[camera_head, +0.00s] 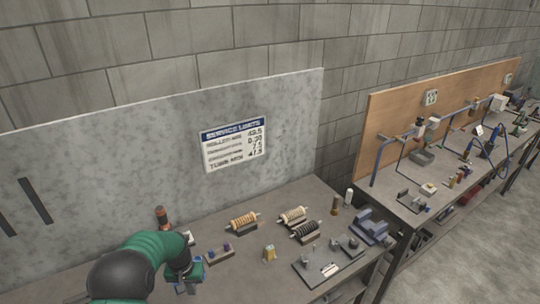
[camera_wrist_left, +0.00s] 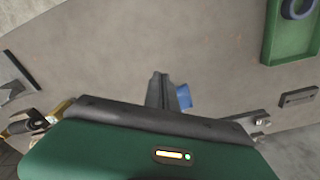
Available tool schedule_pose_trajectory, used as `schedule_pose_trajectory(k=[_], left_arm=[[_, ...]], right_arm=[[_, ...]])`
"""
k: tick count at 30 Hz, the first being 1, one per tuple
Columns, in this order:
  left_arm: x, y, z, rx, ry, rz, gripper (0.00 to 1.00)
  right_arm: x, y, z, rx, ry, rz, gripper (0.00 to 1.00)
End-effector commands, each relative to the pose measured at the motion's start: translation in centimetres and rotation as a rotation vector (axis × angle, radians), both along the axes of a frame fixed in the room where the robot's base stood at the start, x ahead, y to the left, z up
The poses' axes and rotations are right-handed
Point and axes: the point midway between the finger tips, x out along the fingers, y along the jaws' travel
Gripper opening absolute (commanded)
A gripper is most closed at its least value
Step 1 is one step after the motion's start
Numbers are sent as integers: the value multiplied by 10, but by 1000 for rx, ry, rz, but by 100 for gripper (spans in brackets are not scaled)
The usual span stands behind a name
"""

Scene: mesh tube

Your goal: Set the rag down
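My left arm comes in at the lower left of the head view, and its gripper (camera_head: 184,286) is low over the near workbench. In the left wrist view its two fingers (camera_wrist_left: 161,92) are close together. A small blue piece, which looks like the rag (camera_wrist_left: 184,96), sticks out on the right side of the fingers; the rest of it is hidden behind them. A bit of blue also shows beside the gripper in the head view (camera_head: 198,269). I cannot tell whether the rag touches the bench. My right gripper is not in view.
A green tray (camera_wrist_left: 270,45) shows in the wrist view. Bare bench lies around the fingers.

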Motion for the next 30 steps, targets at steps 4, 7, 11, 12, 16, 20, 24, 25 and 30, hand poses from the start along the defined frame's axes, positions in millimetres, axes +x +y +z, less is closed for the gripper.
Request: schedule_pose_trajectory(k=[4,7,11,12,16,20,24,25,30], left_arm=[[-27,-13,8,1,-35,-3,0],[-58,-25,14,1,-63,-7,0],[-126,-43,12,1,-111,-18,0],[-148,-48,10,0,-126,-22,0],[-207,-57,1,0,-160,-31,0],[-231,-60,-2,-2,-172,-34,0],[-233,-60,0,-2,-171,-33,0],[-233,-60,0,-2,-171,-33,0],[-233,-60,0,-2,-170,-33,0]], right_arm=[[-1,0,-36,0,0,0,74],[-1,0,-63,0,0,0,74],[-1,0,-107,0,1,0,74],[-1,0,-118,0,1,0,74],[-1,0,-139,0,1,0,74],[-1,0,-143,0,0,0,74],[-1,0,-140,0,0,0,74],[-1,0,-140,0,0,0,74],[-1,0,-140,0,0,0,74]])
